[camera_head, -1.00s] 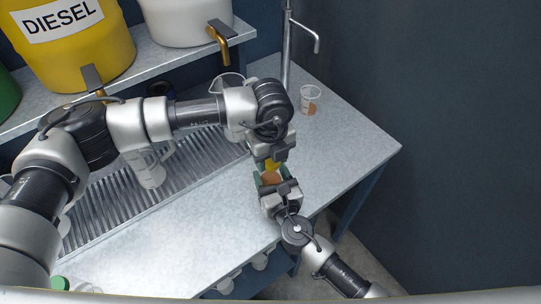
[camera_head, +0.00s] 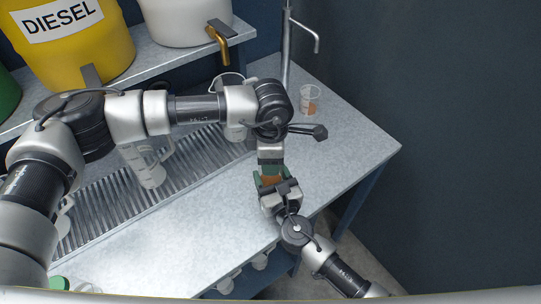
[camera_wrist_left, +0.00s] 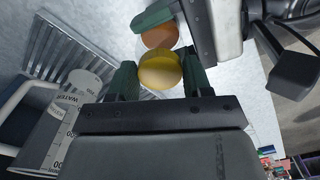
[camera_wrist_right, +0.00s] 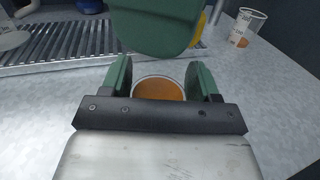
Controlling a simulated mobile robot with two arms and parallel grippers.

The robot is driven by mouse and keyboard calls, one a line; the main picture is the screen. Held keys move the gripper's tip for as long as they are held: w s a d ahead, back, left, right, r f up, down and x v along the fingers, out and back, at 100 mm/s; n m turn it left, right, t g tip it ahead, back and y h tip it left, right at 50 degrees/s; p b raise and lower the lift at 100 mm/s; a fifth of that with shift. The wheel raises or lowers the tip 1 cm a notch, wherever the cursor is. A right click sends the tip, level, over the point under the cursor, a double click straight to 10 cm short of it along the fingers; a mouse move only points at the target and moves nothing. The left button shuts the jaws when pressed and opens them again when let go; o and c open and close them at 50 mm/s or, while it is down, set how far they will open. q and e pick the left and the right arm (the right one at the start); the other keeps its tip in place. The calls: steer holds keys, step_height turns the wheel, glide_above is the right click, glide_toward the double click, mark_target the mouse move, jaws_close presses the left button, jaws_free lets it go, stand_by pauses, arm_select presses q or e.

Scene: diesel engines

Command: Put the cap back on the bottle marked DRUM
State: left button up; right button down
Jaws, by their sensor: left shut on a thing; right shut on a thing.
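A yellow cap (camera_wrist_left: 160,70) is held between the green fingers of my left gripper (camera_wrist_left: 158,78). In the head view the left gripper (camera_head: 271,168) hides the cap, but its yellow edge shows in the right wrist view (camera_wrist_right: 199,30). My right gripper (camera_head: 279,188) is shut on an open bottle with orange-brown contents (camera_wrist_right: 158,89). The bottle's orange-brown top also shows in the left wrist view (camera_wrist_left: 160,36), right by the cap. The cap looks apart from the bottle mouth. No DRUM marking on the bottle is visible.
A clear beaker with orange contents (camera_head: 310,101) stands at the bench's back right. A clear measuring jug (camera_head: 150,165) stands on the ribbed drain (camera_head: 110,195). A yellow DIESEL drum (camera_head: 75,50) and brass tap (camera_head: 219,38) are on the shelf. The bench right of the grippers is clear.

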arm_select(q)
steer(key=m, duration=1.2)
steer(key=shift+m, duration=0.4)
steer(key=o, duration=1.1)
step_height(320, 180, up, 12)
arm_select(e)
steer(key=shift+c, duration=0.9)
jaws_free()
